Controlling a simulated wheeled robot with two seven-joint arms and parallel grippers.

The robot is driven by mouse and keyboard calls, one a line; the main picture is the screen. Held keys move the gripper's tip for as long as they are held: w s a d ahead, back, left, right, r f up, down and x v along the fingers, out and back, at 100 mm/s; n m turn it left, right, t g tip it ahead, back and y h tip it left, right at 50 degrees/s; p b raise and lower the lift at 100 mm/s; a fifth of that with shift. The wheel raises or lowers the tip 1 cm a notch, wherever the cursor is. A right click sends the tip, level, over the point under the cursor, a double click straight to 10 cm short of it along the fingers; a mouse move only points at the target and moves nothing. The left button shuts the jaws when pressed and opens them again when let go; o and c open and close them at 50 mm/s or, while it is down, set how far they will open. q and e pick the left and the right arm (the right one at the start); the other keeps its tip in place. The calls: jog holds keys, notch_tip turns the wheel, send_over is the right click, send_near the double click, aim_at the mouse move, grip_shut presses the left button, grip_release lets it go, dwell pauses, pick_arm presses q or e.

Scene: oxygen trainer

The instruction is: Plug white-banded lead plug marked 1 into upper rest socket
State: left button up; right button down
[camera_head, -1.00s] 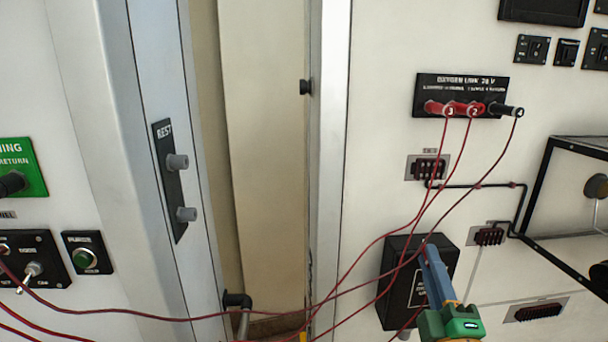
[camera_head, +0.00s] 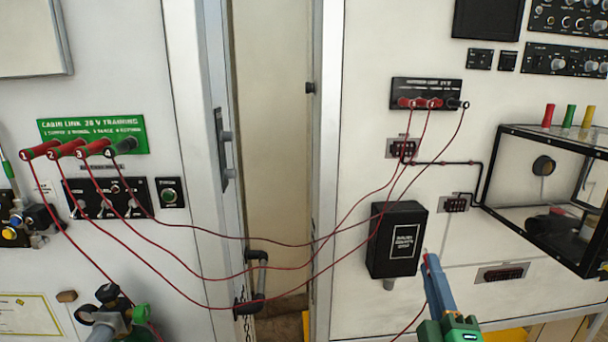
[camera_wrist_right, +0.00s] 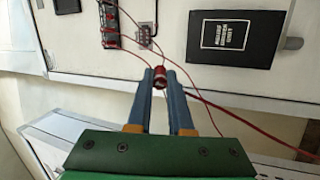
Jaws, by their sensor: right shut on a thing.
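The rest strip (camera_head: 220,150) is a dark plate on the grey door-frame post, seen nearly edge-on in the head view. It carries a grey upper rest socket (camera_head: 227,136) and a grey lower one (camera_head: 230,174), with no plug visible in either. My right gripper (camera_head: 427,258) is at lower right, in front of the white panel and well right of the strip. In the right wrist view it is shut on a red plug with a white band (camera_wrist_right: 160,78), held across the fingertips; its number is not readable. A red lead trails from it.
Red leads hang across the doorway from numbered plugs in the green cabin link panel (camera_head: 95,130) to the black oxygen link panel (camera_head: 427,92). A black box (camera_head: 397,240) sits left of my right gripper. A clear black-framed case (camera_head: 545,195) stands at right.

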jog(key=s+a+f+n+y, duration=0.1)
jog(key=s+a+f, duration=0.4)
jog(key=s+f, duration=0.7)
jog(key=shift+s+a+f+y, duration=0.2)
jog(key=shift+s+y, duration=0.6)
jog(key=shift+s, duration=0.35)
